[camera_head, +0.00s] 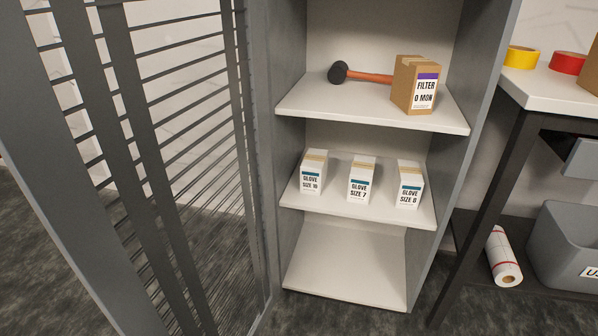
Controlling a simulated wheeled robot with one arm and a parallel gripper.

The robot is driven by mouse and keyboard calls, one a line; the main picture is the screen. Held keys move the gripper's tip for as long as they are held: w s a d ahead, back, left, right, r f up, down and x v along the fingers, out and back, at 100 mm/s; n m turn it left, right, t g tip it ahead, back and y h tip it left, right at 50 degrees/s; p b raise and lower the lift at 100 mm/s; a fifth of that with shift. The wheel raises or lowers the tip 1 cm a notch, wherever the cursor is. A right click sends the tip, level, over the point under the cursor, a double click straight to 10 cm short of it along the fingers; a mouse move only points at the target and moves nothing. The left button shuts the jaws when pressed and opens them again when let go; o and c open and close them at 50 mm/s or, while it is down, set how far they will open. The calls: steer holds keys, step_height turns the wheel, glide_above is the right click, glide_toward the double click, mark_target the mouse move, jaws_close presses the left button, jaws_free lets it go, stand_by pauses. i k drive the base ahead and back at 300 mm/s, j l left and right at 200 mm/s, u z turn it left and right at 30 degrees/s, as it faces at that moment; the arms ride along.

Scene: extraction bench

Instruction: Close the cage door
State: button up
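The cage door (138,180) is a grey metal frame with dark upright and cross bars. It stands wide open at the left, swung out toward the camera. Its right side meets the left wall of the grey cabinet (286,135). The door's near edge runs out of the picture at the left and bottom. The cabinet front is open, with three white shelves in view. No latch or handle can be made out. My gripper is not in view.
A mallet (360,75) and a brown filter box (413,85) are on the upper shelf. Glove boxes (361,179) stand on the middle shelf; the bottom shelf (348,262) is bare. At right are a workbench (540,88), tape rolls (521,57), a grey bin (565,250) and a white roll (502,258).

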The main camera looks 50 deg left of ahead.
mark_target(39, 148)
steer(key=k+j+u, duration=0.15)
steer(key=j, duration=0.15)
steer(key=k+j+u, duration=0.1)
steer(key=j, duration=0.25)
steer(key=k+j+u, duration=0.3)
steer(key=j, duration=0.35)
steer(key=k+j+u, duration=0.15)
steer(key=j, duration=0.25)
steer(key=k+j, duration=0.1)
steer(key=j, duration=0.25)
steer(key=k+j, duration=0.1)
steer(key=j, duration=0.25)
steer(key=k+j, duration=0.1)
steer(key=j, duration=0.2)
steer(key=k+j+z, duration=0.1)
steer(key=k+z, duration=0.2)
steer(key=k+j+z, duration=0.1)
steer(key=k+z, duration=0.25)
steer(key=i, duration=0.1)
